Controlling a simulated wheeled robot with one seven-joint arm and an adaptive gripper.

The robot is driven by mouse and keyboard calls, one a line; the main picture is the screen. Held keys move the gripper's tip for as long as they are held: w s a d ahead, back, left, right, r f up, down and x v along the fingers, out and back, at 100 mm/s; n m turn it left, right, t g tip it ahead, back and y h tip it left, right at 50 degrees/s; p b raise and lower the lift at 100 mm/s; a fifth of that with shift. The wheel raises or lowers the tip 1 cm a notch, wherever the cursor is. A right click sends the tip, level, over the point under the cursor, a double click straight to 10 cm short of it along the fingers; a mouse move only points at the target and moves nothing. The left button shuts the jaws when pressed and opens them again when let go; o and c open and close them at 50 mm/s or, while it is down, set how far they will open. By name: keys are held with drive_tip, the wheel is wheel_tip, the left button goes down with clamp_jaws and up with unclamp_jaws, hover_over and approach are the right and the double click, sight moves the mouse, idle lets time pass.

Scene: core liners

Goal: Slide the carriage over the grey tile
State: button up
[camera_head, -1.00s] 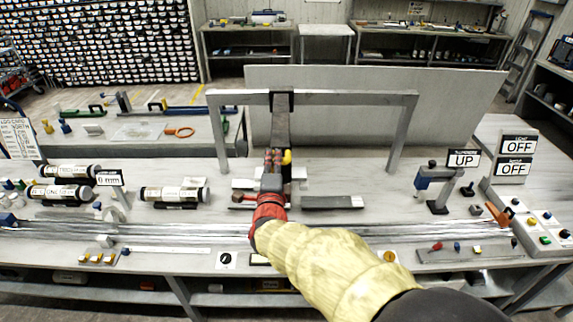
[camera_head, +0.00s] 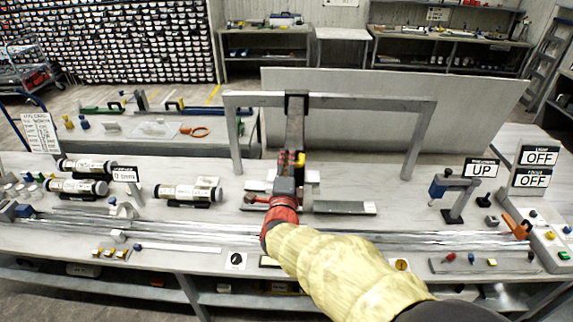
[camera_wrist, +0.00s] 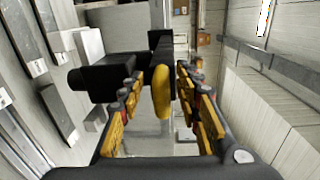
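The carriage (camera_head: 296,125) is a dark upright piece hanging from the crossbar of a grey gantry (camera_head: 375,101), left of the bar's middle. A yellow handle (camera_wrist: 161,92) stands at its lower part. My gripper (camera_wrist: 163,100) has its yellow-padded fingers on either side of this handle, with narrow gaps visible, so it looks open around it. In the head view my gripper (camera_head: 291,165) partly hides the carriage's lower end. A long grey tile (camera_head: 345,208) lies right of the carriage on the bench. Paler tiles (camera_head: 258,186) lie under and beside my gripper, partly hidden.
Labelled core cylinders (camera_head: 188,193) lie on the left. A blue-and-grey stand (camera_head: 453,200) and a switch panel (camera_head: 540,225) are on the right. Shiny rails (camera_head: 375,238) run along the bench front. A large grey panel (camera_head: 345,130) stands behind the gantry.

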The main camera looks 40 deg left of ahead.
drive_tip(key=v, duration=1.2)
idle(0.3)
